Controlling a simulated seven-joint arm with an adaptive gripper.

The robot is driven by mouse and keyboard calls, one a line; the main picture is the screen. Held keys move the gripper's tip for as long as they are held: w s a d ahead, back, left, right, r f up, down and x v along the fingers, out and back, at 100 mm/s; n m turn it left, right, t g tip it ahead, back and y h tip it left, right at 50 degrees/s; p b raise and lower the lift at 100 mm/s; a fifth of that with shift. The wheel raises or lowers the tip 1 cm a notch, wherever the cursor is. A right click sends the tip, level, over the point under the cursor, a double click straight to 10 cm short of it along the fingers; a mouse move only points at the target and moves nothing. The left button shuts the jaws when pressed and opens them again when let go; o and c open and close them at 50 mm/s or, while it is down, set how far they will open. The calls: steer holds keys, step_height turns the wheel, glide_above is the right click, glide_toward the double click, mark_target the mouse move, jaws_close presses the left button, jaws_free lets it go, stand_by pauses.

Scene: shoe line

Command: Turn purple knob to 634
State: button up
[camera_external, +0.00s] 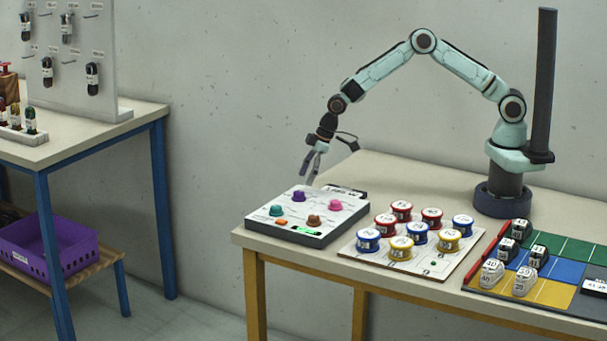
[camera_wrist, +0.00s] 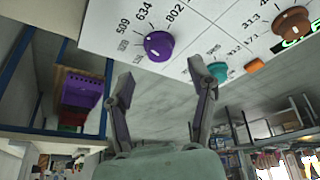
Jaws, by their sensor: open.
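The purple knob (camera_external: 298,195) sits on the grey and white control panel (camera_external: 322,232), toward its back left, on the near end of the table. In the wrist view the purple knob (camera_wrist: 158,45) shows a light pointer mark, with the printed numbers 509, 634 and 802 around it. The pointer's exact setting is too small to tell. My gripper (camera_external: 312,175) hangs above the back edge of the panel, apart from the knob. In the wrist view my gripper (camera_wrist: 160,80) is open and empty, its fingers spread below the purple knob.
Teal (camera_external: 276,210), pink (camera_external: 335,205) and brown (camera_external: 314,220) knobs share the panel, with a green display (camera_external: 306,231). A board with several colored spools (camera_external: 401,248) stands to its right. Shoes (camera_external: 524,280) on a colored mat lie farther right.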

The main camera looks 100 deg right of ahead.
mark_target(300, 192)
steer(key=shift+x, duration=1.85)
jaws_close()
steer(key=shift+a+m+h, duration=0.15)
steer(key=shift+m+h, duration=0.25)
steer(key=shift+m, duration=0.5)
steer(key=m+h, duration=0.1)
steer(key=m, duration=0.2)
steer(key=shift+g, duration=0.3)
jaws_free()
steer(key=shift+r, duration=0.1)
steer(key=v, duration=1.1)
steer(key=shift+s+r, duration=0.15)
steer(key=shift+r, duration=0.2)
